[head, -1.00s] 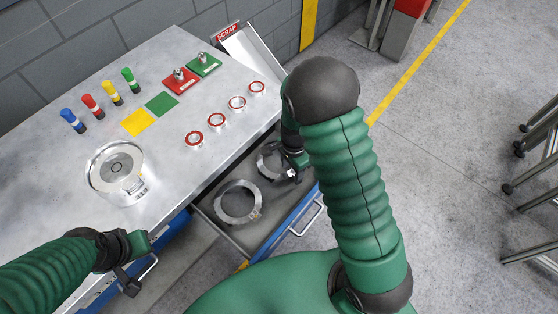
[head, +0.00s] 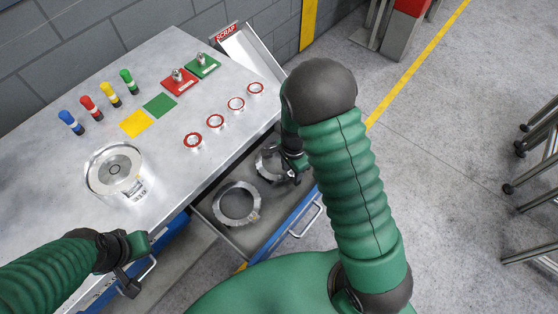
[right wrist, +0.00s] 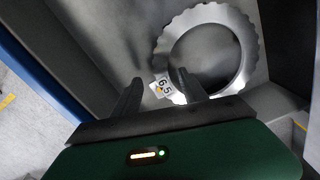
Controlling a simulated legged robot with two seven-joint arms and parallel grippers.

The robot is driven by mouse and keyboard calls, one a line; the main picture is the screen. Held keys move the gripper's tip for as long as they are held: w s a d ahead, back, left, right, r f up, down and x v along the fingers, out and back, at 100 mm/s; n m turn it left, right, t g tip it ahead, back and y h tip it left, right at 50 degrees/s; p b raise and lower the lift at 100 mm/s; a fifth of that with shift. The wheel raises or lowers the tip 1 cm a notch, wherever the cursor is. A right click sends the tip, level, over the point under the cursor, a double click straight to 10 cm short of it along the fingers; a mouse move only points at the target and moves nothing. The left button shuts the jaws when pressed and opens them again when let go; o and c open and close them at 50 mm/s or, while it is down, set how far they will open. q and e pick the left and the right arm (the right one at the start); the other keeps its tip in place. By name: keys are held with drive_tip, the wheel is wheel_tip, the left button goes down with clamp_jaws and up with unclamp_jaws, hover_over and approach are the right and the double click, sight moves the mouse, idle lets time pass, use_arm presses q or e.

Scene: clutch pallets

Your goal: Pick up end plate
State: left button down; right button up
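Two grey metal ring-shaped plates lie in the open drawer; I cannot tell by name which is the end plate. The nearer ring (head: 220,213) lies flat and clear. The farther ring (head: 261,167) is partly hidden by my right gripper (head: 293,175). In the right wrist view, a ring with a wavy outer edge (right wrist: 247,56) and a small numbered label lies just beyond my right fingers (right wrist: 162,95). These fingers are apart, with the label showing between them. My left gripper (head: 138,264) is at the table's front edge, away from the rings; its finger opening is unclear.
The drawer (head: 256,233) stands open under the metal table (head: 60,170). On the table are a round metal housing (head: 100,182), coloured pegs, coloured squares, red-rimmed rings and red and green stands. A scrap chute (head: 250,55) is at the table's far end.

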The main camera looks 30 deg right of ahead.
clamp_jaws()
idle(1.2)
